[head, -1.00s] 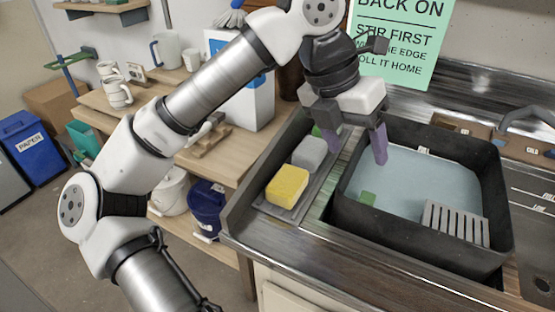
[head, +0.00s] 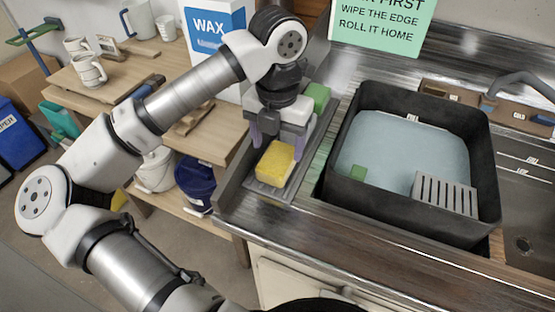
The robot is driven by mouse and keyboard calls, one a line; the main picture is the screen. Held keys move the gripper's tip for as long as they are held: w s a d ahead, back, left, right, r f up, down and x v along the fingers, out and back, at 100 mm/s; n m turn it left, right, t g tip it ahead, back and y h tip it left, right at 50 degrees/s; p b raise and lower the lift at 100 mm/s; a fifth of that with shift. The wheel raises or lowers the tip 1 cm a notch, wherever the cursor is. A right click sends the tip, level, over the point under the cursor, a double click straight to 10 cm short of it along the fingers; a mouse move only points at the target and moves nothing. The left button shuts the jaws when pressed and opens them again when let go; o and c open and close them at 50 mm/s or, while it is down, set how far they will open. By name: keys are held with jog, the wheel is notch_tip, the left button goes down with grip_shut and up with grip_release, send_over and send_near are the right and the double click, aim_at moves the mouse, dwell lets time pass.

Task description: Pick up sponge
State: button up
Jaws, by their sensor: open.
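A yellow sponge (head: 274,165) lies at the near end of a narrow grey tray (head: 266,192) on the steel counter. My gripper (head: 277,142) points down over the far end of the yellow sponge. Its purple fingers are apart, one toward each side of the sponge, and nothing is held between them. I cannot tell whether they touch it. A green block (head: 316,97), perhaps another sponge, is at the tray's far end. The grey block seen earlier between them is hidden behind my gripper.
A wax box (head: 212,45), mugs and a wooden bench are left. The counter's front strip is clear.

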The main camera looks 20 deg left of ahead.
aim_at(277, 157)
jog(key=shift+w+a+f+p, duration=0.15)
jog(key=shift+f+p, duration=0.7)
jog(key=shift+f, duration=1.7)
jog(key=shift+c, duration=0.2)
jog(key=c, duration=0.7)
jog(key=shift+r, duration=0.1)
notch_tip(277, 157, up, 20)
jog(key=b, duration=0.2)
jog(key=shift+b, duration=0.35)
